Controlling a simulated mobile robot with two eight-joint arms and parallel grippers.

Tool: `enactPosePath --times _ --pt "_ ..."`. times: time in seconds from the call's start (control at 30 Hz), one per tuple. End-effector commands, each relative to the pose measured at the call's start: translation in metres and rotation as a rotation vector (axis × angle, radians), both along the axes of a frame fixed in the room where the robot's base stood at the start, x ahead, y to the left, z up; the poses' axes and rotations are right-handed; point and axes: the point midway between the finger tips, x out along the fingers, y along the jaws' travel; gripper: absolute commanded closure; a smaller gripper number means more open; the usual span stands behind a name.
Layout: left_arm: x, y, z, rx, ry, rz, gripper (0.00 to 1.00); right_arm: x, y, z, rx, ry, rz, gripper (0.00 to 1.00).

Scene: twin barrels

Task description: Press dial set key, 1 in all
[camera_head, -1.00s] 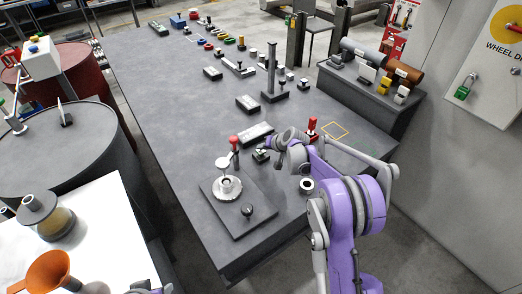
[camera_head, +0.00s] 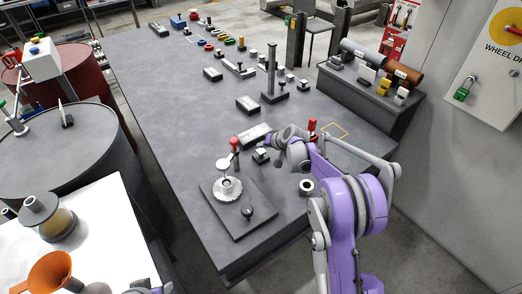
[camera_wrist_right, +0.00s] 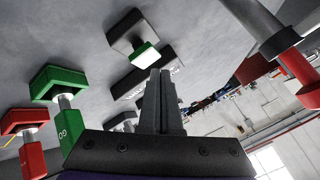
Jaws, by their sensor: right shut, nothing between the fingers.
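My right gripper (camera_head: 270,139) is shut and empty, low over the dark bench. In the right wrist view its closed fingers (camera_wrist_right: 160,100) point towards a small block with a pale, green-edged key top (camera_wrist_right: 145,54), apart from it in the picture. A similar small block with a pale top (camera_head: 261,156) stands just below the gripper in the head view; I read it as the dial set key, but its label is not legible. Left of it is a plate (camera_head: 262,216) with a round metal dial (camera_head: 228,188) and a black knob (camera_head: 247,211). My left gripper is not clearly shown.
The wrist view shows a green piece (camera_wrist_right: 60,84) and a red piece (camera_wrist_right: 29,158) at the left.

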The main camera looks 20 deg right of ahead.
Motion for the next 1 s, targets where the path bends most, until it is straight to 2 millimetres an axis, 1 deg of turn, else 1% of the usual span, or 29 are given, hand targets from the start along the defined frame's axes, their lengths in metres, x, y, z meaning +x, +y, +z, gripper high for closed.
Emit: enactPosePath --times 0.27,0.37,0.7,0.8,1.0 --pt "0.000 0.000 0.000 0.000 0.000 0.000 0.50 0.000 0.000 0.001 0.000 0.000 0.000 1.00" --pt "0.001 0.000 0.004 0.000 -0.002 0.000 0.50 0.000 0.000 0.007 0.000 0.000 0.000 1.00" --pt "0.007 0.000 0.023 0.000 -0.012 0.000 0.50 0.001 0.000 0.042 0.000 -0.001 -0.001 1.00" --pt "0.008 0.000 0.028 0.000 -0.015 0.000 0.50 0.000 0.000 0.049 0.000 -0.001 -0.001 1.00" --pt "0.008 0.000 0.027 0.000 -0.015 0.000 0.50 0.000 0.000 0.050 0.000 0.000 0.000 1.00"
